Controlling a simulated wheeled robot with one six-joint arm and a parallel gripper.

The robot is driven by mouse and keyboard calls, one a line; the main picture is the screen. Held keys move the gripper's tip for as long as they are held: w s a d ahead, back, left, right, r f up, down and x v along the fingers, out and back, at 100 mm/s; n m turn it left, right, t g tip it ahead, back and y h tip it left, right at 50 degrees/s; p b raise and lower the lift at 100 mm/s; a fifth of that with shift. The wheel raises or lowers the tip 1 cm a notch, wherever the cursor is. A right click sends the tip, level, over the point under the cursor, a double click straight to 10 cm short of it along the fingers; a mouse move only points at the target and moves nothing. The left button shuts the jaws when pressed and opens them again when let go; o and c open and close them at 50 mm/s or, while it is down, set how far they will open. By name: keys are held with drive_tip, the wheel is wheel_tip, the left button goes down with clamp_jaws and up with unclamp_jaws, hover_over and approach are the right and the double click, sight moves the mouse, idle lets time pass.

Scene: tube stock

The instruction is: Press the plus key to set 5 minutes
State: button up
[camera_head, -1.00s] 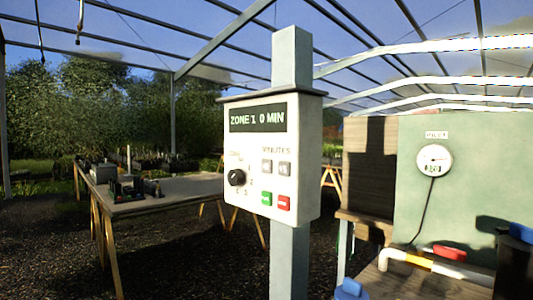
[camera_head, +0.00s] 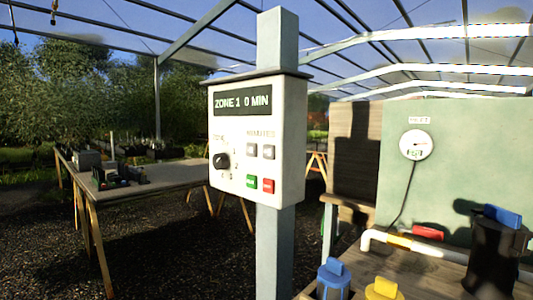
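A white control box (camera_head: 258,140) hangs on a grey post (camera_head: 277,40) in the middle of the view. Its dark display (camera_head: 242,101) reads "ZONE 1 0 MIN". Below the display, under a small label, are two grey keys, a left one (camera_head: 251,150) and a right one (camera_head: 268,152); their symbols are too small to read. A green key (camera_head: 252,182) and a red key (camera_head: 268,186) sit beneath them. A black dial (camera_head: 221,161) is at the lower left of the box. My gripper is not in view.
A table (camera_head: 165,176) with small items stands behind at left. At right, a wooden bench carries a white pipe (camera_head: 440,256), a red handle (camera_head: 428,232), a blue-topped dark housing (camera_head: 492,250), and blue (camera_head: 333,280) and yellow (camera_head: 383,289) valves. A round gauge (camera_head: 416,145) hangs on a green panel.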

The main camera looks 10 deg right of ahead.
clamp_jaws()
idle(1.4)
